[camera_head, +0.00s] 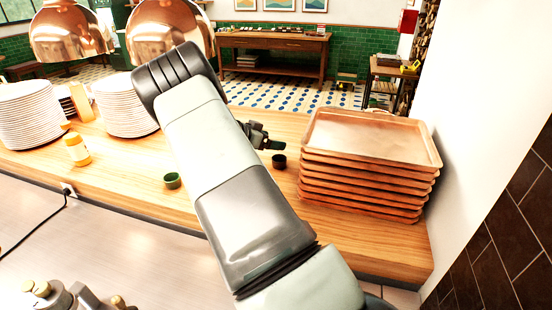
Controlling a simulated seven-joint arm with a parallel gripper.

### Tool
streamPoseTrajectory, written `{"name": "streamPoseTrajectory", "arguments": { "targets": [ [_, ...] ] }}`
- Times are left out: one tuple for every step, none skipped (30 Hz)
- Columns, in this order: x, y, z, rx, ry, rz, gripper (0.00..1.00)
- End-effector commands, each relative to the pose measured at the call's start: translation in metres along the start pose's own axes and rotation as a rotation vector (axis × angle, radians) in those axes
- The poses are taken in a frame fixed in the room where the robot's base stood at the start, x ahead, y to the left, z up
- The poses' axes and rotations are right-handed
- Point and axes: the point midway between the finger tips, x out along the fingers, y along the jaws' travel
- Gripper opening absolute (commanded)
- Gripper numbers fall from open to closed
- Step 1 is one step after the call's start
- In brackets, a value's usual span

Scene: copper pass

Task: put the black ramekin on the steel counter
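The black ramekin (279,161) stands on the wooden shelf (120,176), just left of a stack of copper trays. My gripper (270,145) is small and dark in this view, partly behind my arm. Its end shows just above and left of the black ramekin. I cannot tell whether it touches the ramekin or whether the fingers are open. The steel counter (110,235) lies lower, in the left foreground, with a bare stretch in its middle.
A green ramekin (172,181) stands left of my arm on the wooden shelf. The copper tray stack (370,165) is close on the right. A yellow-labelled jar (77,150) and plate stacks (30,115) stand at left. Copper lamps (170,28) hang above. A cable (38,228) crosses the counter's left side.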

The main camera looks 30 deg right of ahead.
Motion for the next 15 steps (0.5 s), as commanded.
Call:
{"name": "streamPoseTrajectory", "arguments": {
  "targets": [
    [0.000, 0.000, 0.000, 0.000, 0.000, 0.000, 0.85],
    [0.000, 0.000, 0.000, 0.000, 0.000, 0.000, 0.85],
    [0.000, 0.000, 0.000, 0.000, 0.000, 0.000, 0.85],
    [0.000, 0.000, 0.000, 0.000, 0.000, 0.000, 0.85],
    [0.000, 0.000, 0.000, 0.000, 0.000, 0.000, 0.85],
    [0.000, 0.000, 0.000, 0.000, 0.000, 0.000, 0.85],
    [0.000, 0.000, 0.000, 0.000, -0.001, 0.000, 0.85],
    [0.001, 0.000, 0.000, 0.001, -0.005, 0.003, 0.85],
    [0.003, 0.001, 0.001, 0.003, -0.018, 0.011, 0.85],
    [0.005, 0.001, 0.002, 0.003, -0.035, 0.019, 0.85],
    [0.007, 0.002, 0.003, 0.004, -0.061, 0.031, 0.85],
    [0.010, 0.003, 0.005, 0.007, -0.107, 0.050, 0.85],
    [0.013, 0.004, 0.007, 0.007, -0.150, 0.065, 0.85],
    [0.015, 0.004, 0.008, 0.009, -0.200, 0.081, 0.85],
    [0.017, 0.004, 0.008, 0.009, -0.274, 0.096, 0.85]
  ]
}}
